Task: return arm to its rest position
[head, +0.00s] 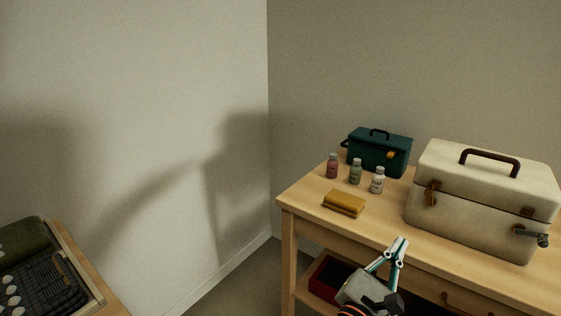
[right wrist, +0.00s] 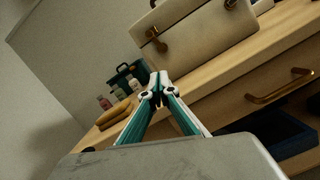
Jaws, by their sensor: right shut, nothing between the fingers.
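My right gripper (head: 401,242) is low in the head view, in front of the wooden table's front edge. In the right wrist view its teal and white fingers (right wrist: 159,82) come together at the tips, shut and empty. It touches nothing that I can see. My left gripper is not in view.
The wooden table (head: 300,204) bears a cream case (head: 470,215), a teal box (head: 375,153), several small bottles (head: 355,172) and a folded yellow cloth (head: 344,203). A red bin (head: 325,279) is on the shelf below. An open suitcase (head: 75,262) is at lower left.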

